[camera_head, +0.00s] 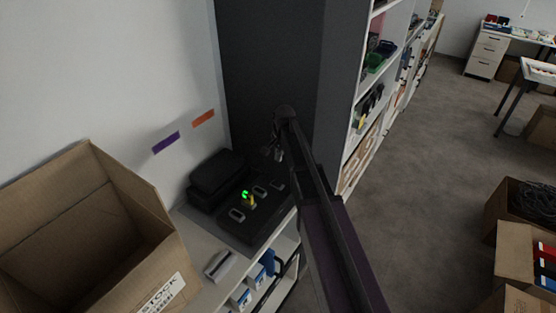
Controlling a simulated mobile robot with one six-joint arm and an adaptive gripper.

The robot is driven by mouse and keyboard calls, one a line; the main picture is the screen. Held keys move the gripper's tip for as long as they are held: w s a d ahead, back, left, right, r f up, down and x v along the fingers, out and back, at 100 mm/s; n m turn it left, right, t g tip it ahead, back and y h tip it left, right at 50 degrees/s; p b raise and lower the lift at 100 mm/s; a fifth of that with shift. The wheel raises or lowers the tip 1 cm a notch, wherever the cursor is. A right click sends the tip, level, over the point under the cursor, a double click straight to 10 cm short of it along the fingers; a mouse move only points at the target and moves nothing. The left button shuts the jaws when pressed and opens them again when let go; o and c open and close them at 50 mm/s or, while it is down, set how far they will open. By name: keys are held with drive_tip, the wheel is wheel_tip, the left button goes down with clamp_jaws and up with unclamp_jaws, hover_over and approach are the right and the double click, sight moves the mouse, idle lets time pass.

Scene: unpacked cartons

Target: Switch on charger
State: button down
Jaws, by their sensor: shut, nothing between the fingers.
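A dark panel that looks like the charger (262,218) lies on top of the low white shelf, against the wall. Several small grey-rimmed parts sit on it. A bright green mark with a yellow part (250,203) below it shows among them. My gripper (278,155) is small and dark at the far end of my arm, over the panel's far right part. It is shut and empty. I cannot tell whether it touches the panel. My arm hides the panel's right edge, and the switch cannot be made out clearly.
A black case (217,172) lies behind the panel. An open cardboard carton (150,245) stands at the left, near a small grey object (219,265). A tall dark cabinet (268,65) and stocked shelves (375,90) stand behind.

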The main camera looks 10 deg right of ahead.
sight(275, 182)
drive_tip(key=shift+w+a+f+b, duration=0.2)
drive_tip(key=shift+f+b, duration=1.85)
drive_tip(key=shift+f, duration=0.1)
drive_tip(key=shift+w+a+f+b, duration=0.15)
drive_tip(key=shift+f+b, duration=1.9)
drive_tip(key=shift+f, duration=0.05)
drive_tip(key=shift+w+a+f+b, duration=0.2)
drive_tip(key=shift+f+b, duration=1.85)
drive_tip(key=shift+f, duration=0.1)
drive_tip(key=shift+d, duration=0.1)
